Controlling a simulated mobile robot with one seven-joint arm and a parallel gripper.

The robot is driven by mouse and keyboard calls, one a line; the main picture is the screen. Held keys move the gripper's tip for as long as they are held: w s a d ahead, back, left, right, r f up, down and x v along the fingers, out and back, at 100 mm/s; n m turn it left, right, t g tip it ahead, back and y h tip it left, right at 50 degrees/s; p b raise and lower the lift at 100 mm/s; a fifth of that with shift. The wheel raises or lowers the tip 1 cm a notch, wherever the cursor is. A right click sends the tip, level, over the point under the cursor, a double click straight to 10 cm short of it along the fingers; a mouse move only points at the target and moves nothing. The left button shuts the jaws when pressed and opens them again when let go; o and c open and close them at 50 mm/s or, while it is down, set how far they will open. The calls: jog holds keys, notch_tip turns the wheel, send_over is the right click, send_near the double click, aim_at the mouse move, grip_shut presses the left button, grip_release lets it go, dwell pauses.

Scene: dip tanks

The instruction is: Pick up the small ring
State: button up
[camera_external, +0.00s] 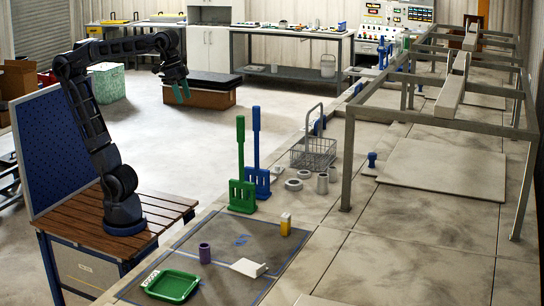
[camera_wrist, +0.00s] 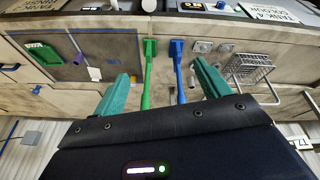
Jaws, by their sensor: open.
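Two grey rings lie flat on the counter in the external view, one in front (camera_external: 293,184) and one just behind it (camera_external: 304,174). Their sizes look close, so I cannot tell for sure which is the small ring. In the wrist view two pale rings (camera_wrist: 203,46) show small, right of the blue paddle. My gripper (camera_external: 180,92) is open and empty, high over the floor to the left of the counter, well away from the rings. Its teal fingers (camera_wrist: 162,74) stand wide apart in the wrist view.
A green paddle (camera_external: 241,165) and a blue paddle (camera_external: 256,150) stand upright left of the rings. A wire basket (camera_external: 314,154) is behind them and a grey cylinder (camera_external: 322,184) beside them. A green tray (camera_external: 172,286), purple cylinder (camera_external: 205,253) and yellow block (camera_external: 285,224) are nearer.

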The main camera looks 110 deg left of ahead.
jog(key=w+a+r+n+g, duration=0.1)
jog(key=w+a+r+n, duration=0.15)
jog(key=w, duration=0.35)
jog(key=w+a+r+n, duration=0.1)
jog(key=w+a, duration=0.3)
jog(key=w, duration=0.2)
jog(key=w+a+f+n+g, duration=0.1)
jog(key=w+a+f+n, duration=0.4)
jog(key=w+a, duration=0.75)
jog(key=w+a+f+n+g, duration=0.2)
jog(key=w+a+f+n, duration=0.2)
jog(key=w+a, duration=0.8)
jog(key=f, duration=1.7)
jog(key=a+f, duration=0.1)
jog(key=f, duration=0.7)
jog(key=shift+s+f, duration=0.25)
jog(key=shift+s, duration=0.1)
jog(key=shift+w+f, duration=0.1)
jog(key=shift+f, duration=2.75)
jog(key=shift+c, duration=0.2)
jog(key=c, duration=1)
